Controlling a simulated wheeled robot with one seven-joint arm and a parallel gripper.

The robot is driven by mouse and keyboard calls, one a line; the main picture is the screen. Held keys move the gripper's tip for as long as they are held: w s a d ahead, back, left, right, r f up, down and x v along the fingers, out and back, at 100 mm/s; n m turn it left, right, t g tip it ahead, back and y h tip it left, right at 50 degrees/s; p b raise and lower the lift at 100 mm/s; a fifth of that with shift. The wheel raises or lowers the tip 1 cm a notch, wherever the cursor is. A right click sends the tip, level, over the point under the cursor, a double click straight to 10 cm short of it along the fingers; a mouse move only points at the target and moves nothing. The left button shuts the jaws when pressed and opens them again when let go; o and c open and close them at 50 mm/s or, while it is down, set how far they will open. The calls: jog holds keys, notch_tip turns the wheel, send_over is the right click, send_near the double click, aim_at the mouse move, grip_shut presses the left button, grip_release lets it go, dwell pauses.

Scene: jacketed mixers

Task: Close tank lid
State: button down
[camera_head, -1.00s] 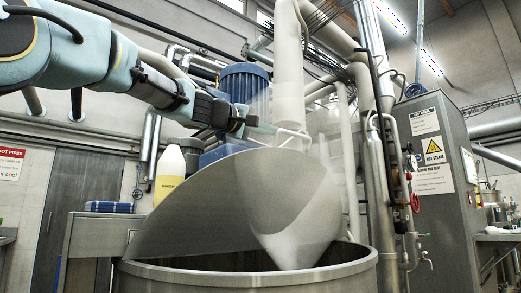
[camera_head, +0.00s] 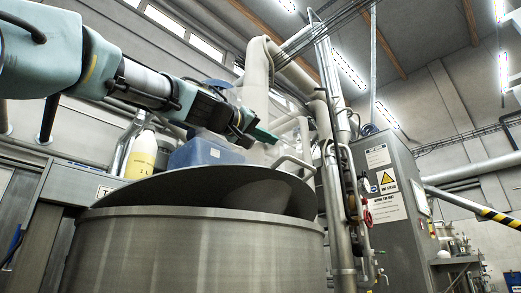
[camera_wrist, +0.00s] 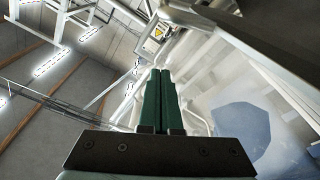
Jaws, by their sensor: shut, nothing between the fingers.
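The steel tank (camera_head: 195,250) fills the lower middle of the head view. Its grey lid (camera_head: 190,184) is tilted over the tank, with a dark gap and the lid's underside showing above the rim on the right. A pale bar handle (camera_head: 296,161) stands up behind the lid's upper edge. My gripper (camera_head: 268,135) is shut and empty, above the lid's upper edge and left of the handle; I cannot tell if it touches anything. Its green fingers are pressed together in the wrist view (camera_wrist: 160,75).
A blue housing (camera_head: 205,152) and a yellow bottle (camera_head: 141,154) stand behind the tank at left. Pipes and valves (camera_head: 335,190) rise close on the right. A grey cabinet (camera_head: 385,190) with steam warning signs stands further right.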

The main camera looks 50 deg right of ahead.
jog(key=s+f+m+b, duration=0.2)
jog(key=f+b, duration=0.7)
jog(key=b, duration=0.1)
jog(key=s+f+m+g+b, duration=0.1)
jog(key=s+f+m+b, duration=0.2)
jog(key=f+b, duration=0.6)
jog(key=shift+s+a+b, duration=0.15)
jog(key=shift+s+b, duration=0.15)
jog(key=shift+b, duration=0.15)
jog(key=shift+f, duration=0.2)
notch_tip(320, 180, up, 5)
jog(key=p, duration=0.5)
jog(key=a+f+b, duration=0.1)
jog(key=a+b, duration=0.3)
jog(key=a, duration=0.5)
jog(key=shift+w+a+f+b, duration=0.2)
jog(key=shift+w+f+b, duration=0.05)
jog(key=shift+f+b, duration=0.1)
